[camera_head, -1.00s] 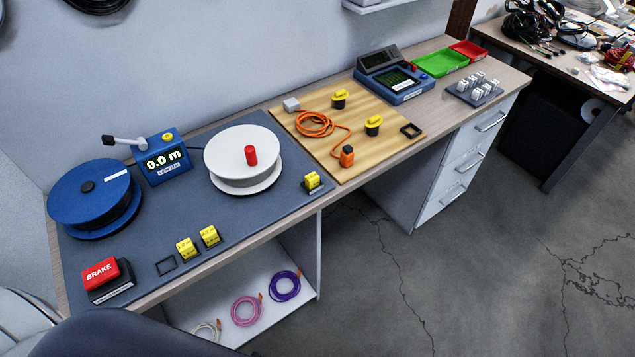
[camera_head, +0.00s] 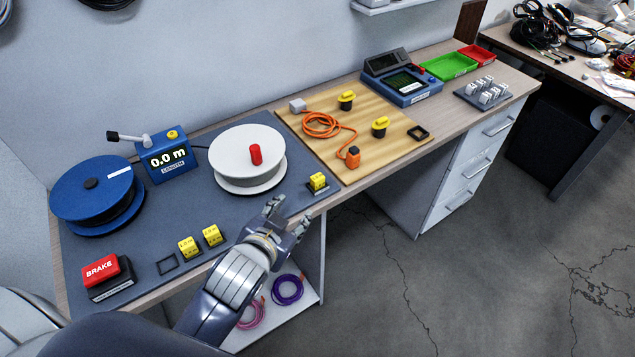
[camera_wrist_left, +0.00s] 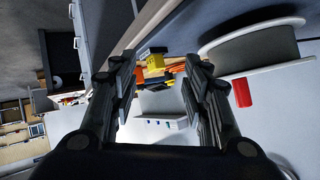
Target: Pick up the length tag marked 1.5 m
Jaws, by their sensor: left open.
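Three yellow length tags are on the grey mat (camera_head: 130,215). Two stand side by side near its front edge, a left tag (camera_head: 189,247) and a right tag (camera_head: 212,236). A third tag (camera_head: 318,182) stands on a dark holder at the mat's right end. Their printing is too small to read surely. My left gripper (camera_head: 286,218) is open and empty, in front of the white reel and left of the third tag. In the left wrist view, a yellow block (camera_wrist_left: 155,62), likely that third tag, shows between the open fingers (camera_wrist_left: 158,82). My right gripper is out of view.
The white reel (camera_head: 240,165) with a red knob (camera_head: 255,154) stands behind my left gripper. A blue reel (camera_head: 90,205), a 0.0 m length counter (camera_head: 168,160) and a red brake block (camera_head: 101,270) are at left. A wooden board (camera_head: 375,150) lies right.

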